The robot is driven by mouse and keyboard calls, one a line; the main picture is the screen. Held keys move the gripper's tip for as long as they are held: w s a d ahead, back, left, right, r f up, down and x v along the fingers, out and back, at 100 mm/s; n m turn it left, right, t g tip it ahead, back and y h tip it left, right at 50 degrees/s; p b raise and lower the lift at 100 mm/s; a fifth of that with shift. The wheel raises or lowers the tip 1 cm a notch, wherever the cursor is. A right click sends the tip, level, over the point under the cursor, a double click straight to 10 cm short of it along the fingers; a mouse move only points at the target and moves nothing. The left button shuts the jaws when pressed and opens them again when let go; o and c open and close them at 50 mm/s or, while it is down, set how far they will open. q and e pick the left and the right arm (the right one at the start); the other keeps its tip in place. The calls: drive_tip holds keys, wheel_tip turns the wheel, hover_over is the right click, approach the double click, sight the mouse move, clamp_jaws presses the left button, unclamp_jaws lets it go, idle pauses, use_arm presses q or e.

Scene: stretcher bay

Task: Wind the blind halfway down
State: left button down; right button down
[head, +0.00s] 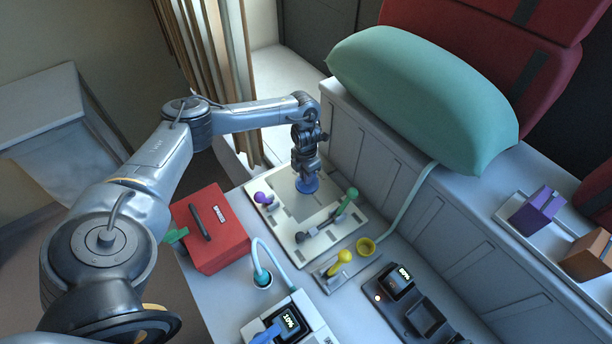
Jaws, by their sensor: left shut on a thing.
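My left gripper (306,178) points down over a cream panel (290,219) on the counter. It is shut on a round blue knob (306,185) near the panel's back edge; the gripper hides the knob's top. The panel also carries a purple knob (261,198) at left, a green-tipped lever (348,199) at right and a dark grey handle (306,237) at the front. No blind can be made out for certain; tan pleated fabric (205,60) hangs at the upper left. My right gripper is not in view.
A red case (209,228) stands left of the panel.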

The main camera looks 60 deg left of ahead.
use_arm(q)
drive_tip(key=shift+r, duration=0.1)
idle(0.4)
drive_tip(key=c, duration=1.1)
unclamp_jaws()
drive_tip(key=shift+c, duration=0.2)
wheel_tip(320, 180, up, 5)
drive_tip(key=shift+f, duration=0.2)
wheel_tip(320, 180, up, 6)
drive_tip(key=p, duration=0.3)
drive_tip(key=shift+s, duration=0.1)
